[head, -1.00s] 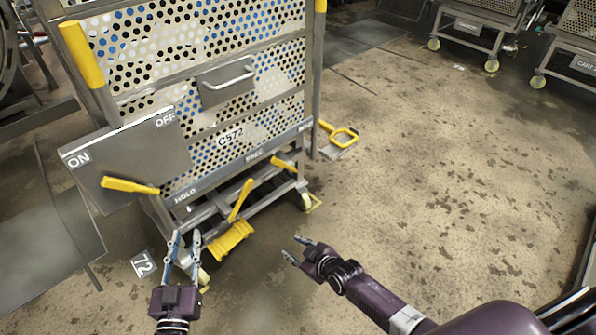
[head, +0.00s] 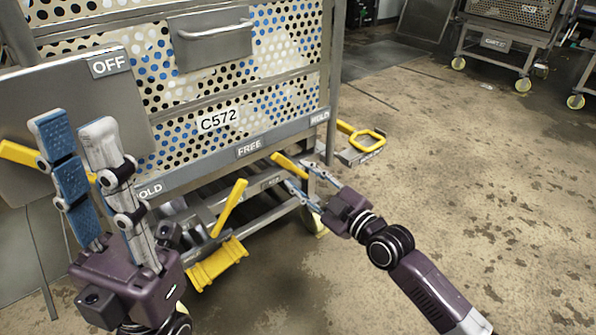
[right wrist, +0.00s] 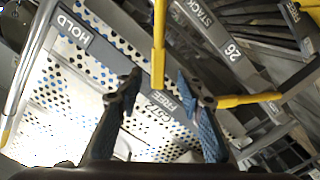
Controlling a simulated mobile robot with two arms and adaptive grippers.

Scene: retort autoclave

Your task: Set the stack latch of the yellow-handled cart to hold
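The cart, marked C572 (head: 219,119), has a perforated basket and a grey rail reading FREE (head: 249,148) in the middle and HOLD towards both ends. A yellow latch lever (head: 284,162) sticks out below this rail, right of FREE. My right gripper (head: 297,172) is open at this lever. In the right wrist view a yellow lever (right wrist: 158,50) runs down between its parted fingertips (right wrist: 160,85); contact cannot be told. A plate reading STACK (right wrist: 203,28) is beside it. My left gripper (head: 74,125) is open and empty, raised before the cart's left side.
A yellow pedal (head: 218,262) and an upright yellow lever (head: 231,205) are low on the cart. A grey panel marked OFF (head: 108,65) is behind my left gripper. A yellow loop handle (head: 367,138) stands right of the cart. Other carts are at back right; the right floor is clear.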

